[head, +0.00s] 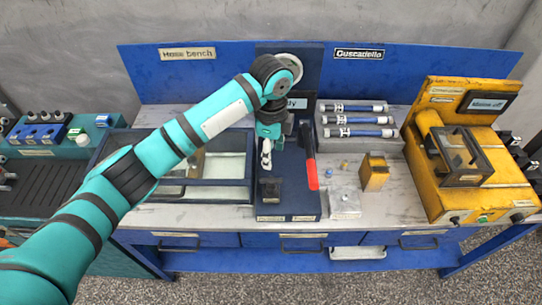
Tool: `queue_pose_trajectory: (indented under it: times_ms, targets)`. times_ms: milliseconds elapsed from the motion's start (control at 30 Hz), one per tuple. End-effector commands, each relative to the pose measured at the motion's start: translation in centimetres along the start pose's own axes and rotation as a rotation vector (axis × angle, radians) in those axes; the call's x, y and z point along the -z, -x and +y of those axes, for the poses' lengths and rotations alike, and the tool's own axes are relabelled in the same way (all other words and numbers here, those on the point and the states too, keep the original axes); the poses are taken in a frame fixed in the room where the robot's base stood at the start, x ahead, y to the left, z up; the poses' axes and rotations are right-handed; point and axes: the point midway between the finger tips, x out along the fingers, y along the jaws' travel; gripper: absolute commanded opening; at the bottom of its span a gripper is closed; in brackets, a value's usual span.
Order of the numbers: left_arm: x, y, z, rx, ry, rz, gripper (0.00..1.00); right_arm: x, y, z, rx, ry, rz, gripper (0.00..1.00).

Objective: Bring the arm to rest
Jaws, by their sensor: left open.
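My left arm reaches in from the lower left across the bench. My left gripper (266,163) points down over the dark blue press-like station (291,205) at the middle of the bench. Its jaws are open, and I see nothing held between them. A small dark block (269,189) on the station sits just below the fingertips; I cannot tell whether they touch. A red-handled lever (312,175) stands close to the right of the gripper. My arm hides part of the station's upper column and the glass-walled tray behind it. My right gripper is not in view.
A glass-walled tray (215,196) lies left of the station. A rack of blue hoses (357,132), a brass block (374,173) and a small pale plate (345,203) are to the right. A yellow machine (495,185) stands at the far right. A blue back panel (430,68) rises behind.

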Motion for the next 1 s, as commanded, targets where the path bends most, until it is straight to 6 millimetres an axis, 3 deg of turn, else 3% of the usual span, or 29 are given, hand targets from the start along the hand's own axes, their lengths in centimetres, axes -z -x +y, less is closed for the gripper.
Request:
queue_pose_trajectory:
  times_ms: [433,567,800,900,1000]
  targets:
    - [0.1,-0.1,0.1,0.0,0.001,0.002,0.5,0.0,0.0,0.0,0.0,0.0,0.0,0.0]
    - [1.1,-1.6,1.2,0.002,0.025,0.041,0.5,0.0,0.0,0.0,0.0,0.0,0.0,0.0]
    - [4.7,-7.0,7.2,0.041,0.292,0.258,0.5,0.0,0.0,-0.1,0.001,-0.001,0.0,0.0]
    - [4.5,-8.7,9.9,0.063,0.482,0.337,0.5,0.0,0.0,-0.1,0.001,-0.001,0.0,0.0]
    - [3.2,-10.1,12.9,0.081,0.698,0.39,0.5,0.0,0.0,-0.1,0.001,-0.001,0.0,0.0]
